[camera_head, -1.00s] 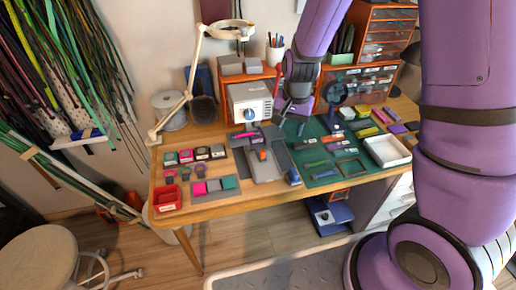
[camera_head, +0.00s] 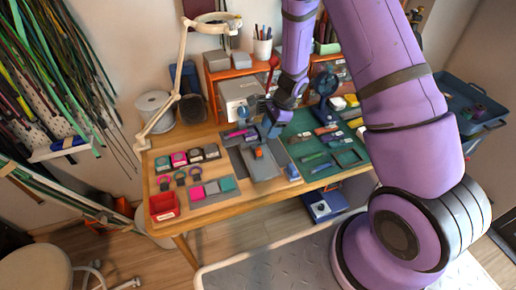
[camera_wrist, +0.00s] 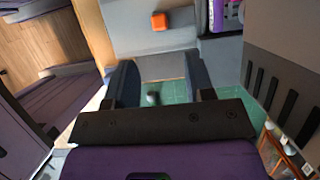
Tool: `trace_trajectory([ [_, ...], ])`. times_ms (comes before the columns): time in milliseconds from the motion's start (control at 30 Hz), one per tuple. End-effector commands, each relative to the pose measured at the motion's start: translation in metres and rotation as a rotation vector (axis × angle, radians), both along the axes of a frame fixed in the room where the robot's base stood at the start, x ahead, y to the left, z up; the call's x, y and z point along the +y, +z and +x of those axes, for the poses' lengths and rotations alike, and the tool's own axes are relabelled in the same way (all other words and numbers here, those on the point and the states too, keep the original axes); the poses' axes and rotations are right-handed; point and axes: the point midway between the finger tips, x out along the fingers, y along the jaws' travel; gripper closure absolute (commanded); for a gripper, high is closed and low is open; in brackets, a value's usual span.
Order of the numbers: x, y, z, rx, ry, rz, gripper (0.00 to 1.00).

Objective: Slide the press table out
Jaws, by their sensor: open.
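The grey press table (camera_head: 265,168) lies flat on the wooden bench in the head view, in front of the white press (camera_head: 232,92). A small orange block sits on it (camera_head: 258,153). In the wrist view the grey table (camera_wrist: 128,38) and orange block (camera_wrist: 159,21) are at the top. My gripper (camera_head: 268,127) is over the rear part of the table, near the press. Its two dark fingers (camera_wrist: 160,78) are apart in the wrist view, with grey surface and green mat seen between them. I cannot tell whether they touch the table. My arm hides part of the press.
The green mat (camera_head: 304,150) with tools lies right of the press table. The lamp (camera_head: 177,97) stands behind. A blue tray (camera_head: 470,102) is far right.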

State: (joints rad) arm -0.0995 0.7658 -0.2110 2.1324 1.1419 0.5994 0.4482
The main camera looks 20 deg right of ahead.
Motion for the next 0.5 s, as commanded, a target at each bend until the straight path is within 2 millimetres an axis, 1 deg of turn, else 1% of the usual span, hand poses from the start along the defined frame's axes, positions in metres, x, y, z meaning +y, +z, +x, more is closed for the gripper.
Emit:
trace_trajectory([
  [500,0.027,-0.064,-0.001,0.002,0.003,-0.001,0.51],
])
